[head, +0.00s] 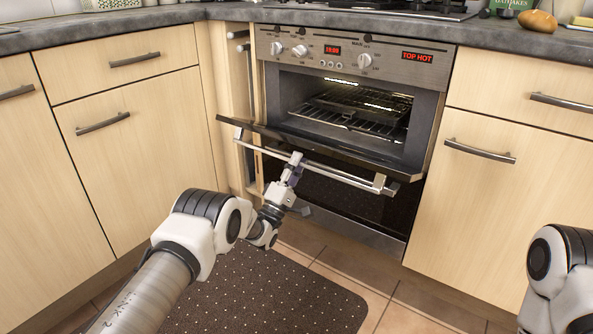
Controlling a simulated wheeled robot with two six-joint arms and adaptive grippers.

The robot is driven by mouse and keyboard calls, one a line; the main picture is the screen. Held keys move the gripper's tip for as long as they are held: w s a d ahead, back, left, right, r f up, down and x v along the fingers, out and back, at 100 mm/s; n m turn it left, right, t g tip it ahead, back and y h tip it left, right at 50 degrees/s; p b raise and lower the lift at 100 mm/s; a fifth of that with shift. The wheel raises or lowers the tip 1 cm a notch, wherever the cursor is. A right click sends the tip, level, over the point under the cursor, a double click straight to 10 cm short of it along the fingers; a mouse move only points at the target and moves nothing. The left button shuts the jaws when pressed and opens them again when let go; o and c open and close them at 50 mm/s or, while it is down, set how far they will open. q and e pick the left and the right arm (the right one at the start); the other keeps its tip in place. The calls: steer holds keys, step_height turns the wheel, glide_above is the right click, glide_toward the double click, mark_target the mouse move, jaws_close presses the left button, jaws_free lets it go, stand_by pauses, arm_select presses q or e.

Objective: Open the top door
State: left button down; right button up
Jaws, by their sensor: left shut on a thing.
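The oven's top door (320,150) is hinged at its lower edge and tilted far open, leaning out towards me. Its silver bar handle (335,172) runs along the door's outer edge. My left gripper (295,160) is shut on the handle, left of its middle. The lit top oven cavity (345,110) is exposed, with a wire rack and a dark tray inside. Below the door is the dark lower oven door (340,203), partly hidden by the top door and my arm. Only part of my right arm shows at the right edge; its gripper is out of view.
The control panel (350,55) above has knobs and a "TOP HOT" sign. Wooden cabinets with bar handles flank the oven. A dark dotted mat (270,295) lies on the tiled floor. A potato-like brown item (537,22) sits on the grey worktop (130,20).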

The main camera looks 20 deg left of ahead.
arm_select(q)
steer(key=shift+f+b, duration=1.05)
steer(key=shift+f, duration=1.25)
steer(key=c, duration=1)
jaws_free()
steer(key=shift+o, duration=0.2)
steer(key=shift+f, duration=0.1)
steer(key=v, duration=1.2)
